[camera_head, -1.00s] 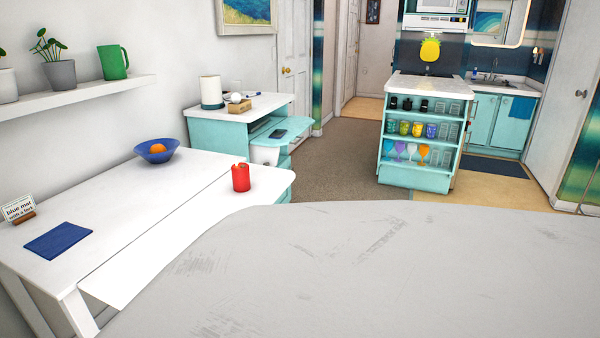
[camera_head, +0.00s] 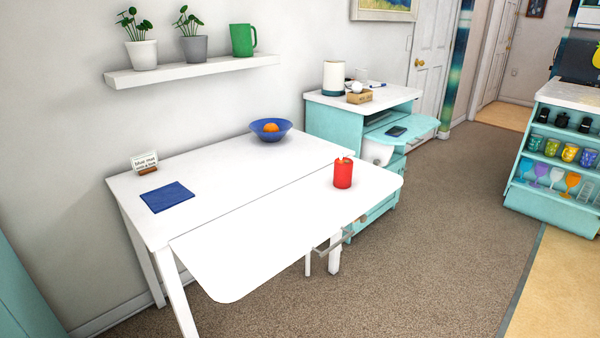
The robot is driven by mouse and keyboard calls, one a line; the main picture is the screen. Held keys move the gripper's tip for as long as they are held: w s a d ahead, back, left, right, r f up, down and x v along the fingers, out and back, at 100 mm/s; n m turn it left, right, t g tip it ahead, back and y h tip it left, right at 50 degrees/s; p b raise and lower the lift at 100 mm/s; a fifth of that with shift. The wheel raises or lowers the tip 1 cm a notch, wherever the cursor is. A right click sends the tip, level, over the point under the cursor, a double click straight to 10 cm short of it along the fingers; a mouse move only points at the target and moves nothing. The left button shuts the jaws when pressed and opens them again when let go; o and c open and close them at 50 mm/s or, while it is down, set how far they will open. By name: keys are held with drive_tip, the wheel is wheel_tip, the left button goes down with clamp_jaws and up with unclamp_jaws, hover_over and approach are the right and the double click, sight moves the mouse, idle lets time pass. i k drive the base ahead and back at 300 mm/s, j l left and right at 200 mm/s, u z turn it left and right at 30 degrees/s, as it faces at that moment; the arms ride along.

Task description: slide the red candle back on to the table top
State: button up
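The red candle (camera_head: 342,173), a short cylinder with an uneven top rim, stands upright near the right end of the white table. It is on the front leaf (camera_head: 250,240), on the near side of the seam. The main table top (camera_head: 225,180) lies behind the seam, against the wall. The leaf is raised, roughly in line with the top; I cannot tell whether it is exactly level. My gripper is not in view.
On the main top are a blue bowl (camera_head: 271,130) with an orange, a blue mat (camera_head: 167,197) and a small sign (camera_head: 144,162). A metal bracket (camera_head: 340,235) shows under the leaf. A teal cabinet (camera_head: 350,115) stands behind. Carpet (camera_head: 430,270) at right is clear.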

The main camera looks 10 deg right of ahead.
sight(342, 171)
drive_tip(key=z, duration=0.6)
drive_tip(key=i+j, duration=0.1)
drive_tip(key=i, duration=0.4)
drive_tip(key=i+j+z, duration=0.15)
drive_tip(key=i, duration=0.35)
